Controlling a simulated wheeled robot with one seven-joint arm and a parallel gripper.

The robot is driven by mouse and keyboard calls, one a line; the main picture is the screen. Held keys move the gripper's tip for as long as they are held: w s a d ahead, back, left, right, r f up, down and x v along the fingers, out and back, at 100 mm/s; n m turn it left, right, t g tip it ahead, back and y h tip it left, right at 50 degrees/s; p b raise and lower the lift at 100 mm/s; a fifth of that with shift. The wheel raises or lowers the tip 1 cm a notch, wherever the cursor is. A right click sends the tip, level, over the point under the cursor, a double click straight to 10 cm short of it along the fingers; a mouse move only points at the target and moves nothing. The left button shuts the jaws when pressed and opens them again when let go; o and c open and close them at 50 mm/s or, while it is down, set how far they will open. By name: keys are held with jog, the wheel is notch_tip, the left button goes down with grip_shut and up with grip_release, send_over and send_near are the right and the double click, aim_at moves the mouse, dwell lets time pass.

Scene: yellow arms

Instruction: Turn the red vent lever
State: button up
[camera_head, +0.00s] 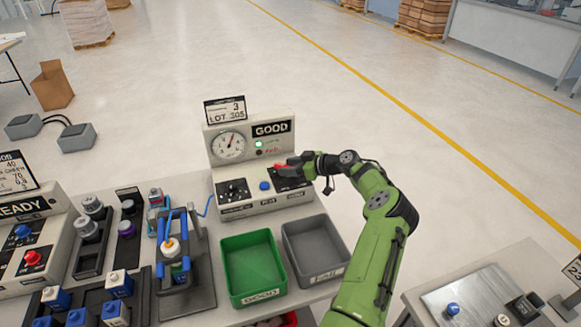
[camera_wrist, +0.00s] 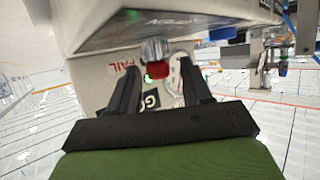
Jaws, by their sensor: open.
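The red vent lever (camera_head: 281,168) is on the right part of the grey test panel (camera_head: 219,158), above the FAIL tray. My gripper (camera_head: 292,163) reaches it from the right. In the wrist view the red lever (camera_wrist: 157,70) shows beyond and between the two black fingers of my gripper (camera_wrist: 158,74), with a metallic round part (camera_wrist: 153,50) beside it. The fingers are open, with a gap on both sides of the red part. The lever's base is partly hidden by my gripper in the head view.
A blue button (camera_head: 265,185) and a black knob plate (camera_head: 233,191) sit left of the lever. A round gauge (camera_head: 229,145) and a lit green lamp (camera_head: 258,144) are above. A green tray (camera_head: 251,267) and a grey tray (camera_head: 315,250) stand in front.

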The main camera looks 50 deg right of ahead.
grip_shut()
jog(key=shift+f+m+h+b, duration=0.1)
jog(key=shift+m+h+b, duration=0.3)
jog(key=shift+h, duration=0.1)
jog(key=m+h+b, duration=0.2)
jog(key=h, duration=0.1)
jog(key=m+h+b, duration=0.1)
jog(key=shift+a+f+m+b, duration=0.1)
jog(key=shift+a+m+b, duration=0.15)
jog(key=shift+m+b, duration=0.15)
jog(key=m+h+b, duration=0.2)
jog(key=m+h, duration=0.1)
jog(key=h, duration=0.1)
jog(key=shift+a+g+h, duration=0.1)
jog(key=shift+g+h, duration=0.2)
jog(key=m+g+h+b, duration=0.1)
jog(key=m+g+h, duration=0.1)
jog(key=m, duration=0.1)
jog(key=m+g+h+b, duration=0.1)
jog(key=m+h+b, duration=0.1)
jog(key=shift+w+a+m+g+h, duration=0.1)
jog(key=shift+w+m+g+h, duration=0.1)
jog(key=shift+m+g+h, duration=0.2)
jog(key=m+g+h+b, duration=0.2)
jog(key=m+g, duration=0.2)
jog(key=shift+r, duration=0.2)
jog(key=shift+m+g+h+b, duration=0.3)
jog(key=shift+m+g, duration=0.1)
jog(key=shift+g, duration=0.1)
jog(key=shift+s, duration=0.1)
